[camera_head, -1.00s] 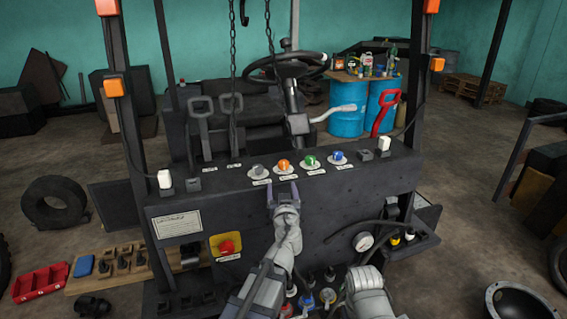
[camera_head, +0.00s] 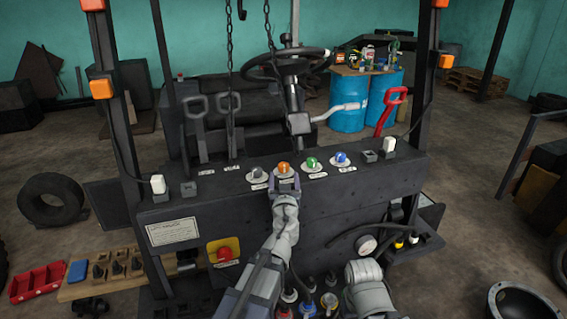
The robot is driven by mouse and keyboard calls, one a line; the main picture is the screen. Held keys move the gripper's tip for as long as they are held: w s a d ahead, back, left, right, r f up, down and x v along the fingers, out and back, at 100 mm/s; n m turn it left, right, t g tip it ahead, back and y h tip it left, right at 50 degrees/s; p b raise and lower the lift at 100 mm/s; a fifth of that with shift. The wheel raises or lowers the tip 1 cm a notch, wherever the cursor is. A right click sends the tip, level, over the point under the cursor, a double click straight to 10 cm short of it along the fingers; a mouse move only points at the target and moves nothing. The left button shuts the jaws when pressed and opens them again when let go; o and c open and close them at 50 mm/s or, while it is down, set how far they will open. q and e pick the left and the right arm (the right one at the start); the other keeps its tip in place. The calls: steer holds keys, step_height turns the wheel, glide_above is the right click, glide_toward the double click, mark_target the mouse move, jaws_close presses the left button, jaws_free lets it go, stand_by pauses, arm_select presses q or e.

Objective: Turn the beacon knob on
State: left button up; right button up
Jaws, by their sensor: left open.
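A row of round knobs sits on top of the dark forklift panel (camera_head: 330,205): a grey knob (camera_head: 256,173), an orange knob (camera_head: 284,169), a green knob (camera_head: 311,163) and a blue knob (camera_head: 341,159). Each has a pale base and a small label too small to read, so I cannot tell from the lettering which is the beacon knob. My left gripper (camera_head: 285,183) is open, with its fingers pointing at the orange knob from the front, close to its base. Whether they touch it is unclear. My right arm shows at the bottom, but its gripper is not visible.
A red emergency button (camera_head: 225,254) on a yellow plate is on the panel's front face. White switches (camera_head: 158,185) stand at the panel's ends. Levers and a steering wheel (camera_head: 285,66) rise behind. Two chains hang down behind the knob row.

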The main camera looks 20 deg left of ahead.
mark_target(284, 169)
arm_select(q)
steer(key=shift+s+r, duration=0.1)
steer(key=shift+r, duration=0.05)
steer(key=x, duration=0.8)
steer(key=shift+s, duration=0.15)
steer(key=shift+c, duration=0.5)
jaws_close()
